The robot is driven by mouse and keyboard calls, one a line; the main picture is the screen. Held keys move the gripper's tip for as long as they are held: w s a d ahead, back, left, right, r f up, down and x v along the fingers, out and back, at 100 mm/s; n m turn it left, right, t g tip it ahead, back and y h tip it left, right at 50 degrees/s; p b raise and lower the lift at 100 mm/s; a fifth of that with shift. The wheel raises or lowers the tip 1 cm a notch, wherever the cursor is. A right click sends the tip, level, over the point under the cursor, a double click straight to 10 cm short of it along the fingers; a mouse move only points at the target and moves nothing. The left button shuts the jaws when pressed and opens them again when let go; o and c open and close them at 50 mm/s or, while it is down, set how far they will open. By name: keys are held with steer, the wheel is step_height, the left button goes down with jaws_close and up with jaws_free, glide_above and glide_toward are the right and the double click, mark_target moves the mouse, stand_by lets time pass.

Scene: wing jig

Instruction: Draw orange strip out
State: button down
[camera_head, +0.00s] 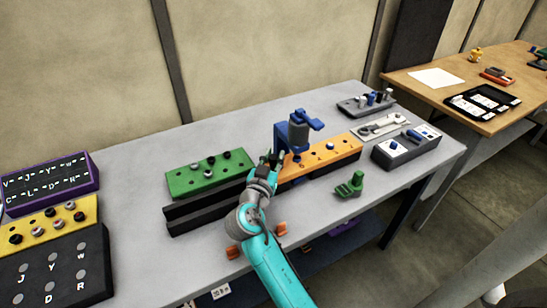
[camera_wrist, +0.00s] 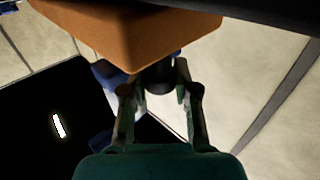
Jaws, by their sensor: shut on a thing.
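My gripper (camera_head: 269,161) is at the strip's left end. In the wrist view my gripper (camera_wrist: 158,88) has its two fingers closed around a dark round knob (camera_wrist: 160,76) at the orange end face. How the knob joins the strip is partly hidden. A blue clamp with a grey cylinder (camera_head: 299,133) stands at the strip's left part.
A green strip (camera_head: 205,175) with several knobs sits on the dark rail (camera_head: 190,218) to the left. A loose green piece (camera_head: 349,186) lies in front of the orange strip. A grey box (camera_head: 405,150) stands right. Purple, yellow and black panels fill the table's left end.

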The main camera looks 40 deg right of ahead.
steer(key=shift+a, duration=0.15)
steer(key=w+a, duration=0.4)
steer(key=a, duration=1)
steer(key=w+a, duration=0.4)
steer(key=a, duration=1)
steer(key=shift+w+a, duration=0.15)
steer(key=shift+a, duration=0.1)
steer(key=c, duration=0.8)
jaws_free()
steer(key=shift+a, duration=0.1)
steer(key=shift+c, duration=0.2)
steer(key=v, duration=1.2)
